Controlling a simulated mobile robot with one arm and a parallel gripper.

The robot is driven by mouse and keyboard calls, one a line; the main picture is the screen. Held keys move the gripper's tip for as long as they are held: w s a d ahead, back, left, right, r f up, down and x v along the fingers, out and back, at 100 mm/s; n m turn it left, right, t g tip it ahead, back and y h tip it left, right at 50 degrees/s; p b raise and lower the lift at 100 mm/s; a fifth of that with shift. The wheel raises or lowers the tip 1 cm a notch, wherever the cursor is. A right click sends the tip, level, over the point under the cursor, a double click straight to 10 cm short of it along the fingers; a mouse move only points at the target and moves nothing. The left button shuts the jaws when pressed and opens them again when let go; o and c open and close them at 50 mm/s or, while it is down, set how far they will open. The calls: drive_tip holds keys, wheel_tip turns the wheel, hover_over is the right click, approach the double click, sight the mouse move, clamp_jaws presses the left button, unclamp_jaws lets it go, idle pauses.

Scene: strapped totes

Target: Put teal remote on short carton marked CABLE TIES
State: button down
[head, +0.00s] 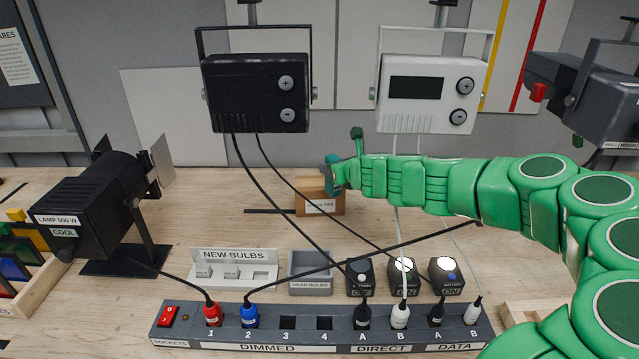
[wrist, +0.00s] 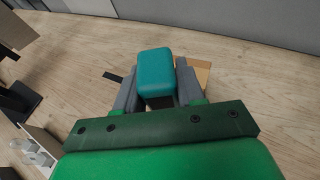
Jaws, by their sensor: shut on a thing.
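The teal remote (wrist: 155,68) is a rounded block held between the grey fingers of my gripper (wrist: 157,92) in the wrist view. In the head view my gripper (head: 343,174) reaches in from the right, with a bit of the teal remote (head: 331,161) at its tip. The short brown carton (head: 321,206) has a white label partly reading "TIES"; the gripper is over or just in front of its upper part. In the wrist view some of the carton (wrist: 204,70) shows beside and behind the remote. Whether the remote touches the carton cannot be told.
A black lamp (head: 95,205) stands at left. A socket strip (head: 320,327) with plugs and cables lies in front, near a new bulbs holder (head: 233,268) and a grey bin (head: 311,272). Black (head: 258,93) and white (head: 432,93) units hang behind. Cables cross the bench.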

drive_tip(key=w+m+h, duration=0.1)
drive_tip(key=w+a+m+h, duration=0.1)
drive_tip(key=w, duration=0.1)
drive_tip(key=w+a+t+h, duration=0.1)
drive_tip(key=w, duration=0.1)
drive_tip(key=shift+r+m, duration=0.3)
drive_tip(key=shift+m, duration=0.1)
drive_tip(key=shift+w+a+f+m+t+h, duration=0.15)
drive_tip(key=shift+w+a+f+m+h, duration=0.2)
drive_tip(key=shift+w+m+h, duration=0.2)
drive_tip(key=shift+w+a+f+m+t+h, duration=0.2)
drive_tip(key=shift+w+f+m+h, duration=0.15)
drive_tip(key=shift+w+m+h, duration=0.25)
drive_tip(key=shift+w+a+f+m+t+h, duration=0.15)
drive_tip(key=shift+w+a+f+m+h, duration=0.25)
drive_tip(key=shift+h, duration=0.25)
drive_tip(key=shift+d, duration=0.1)
drive_tip(key=c, duration=0.7)
unclamp_jaws()
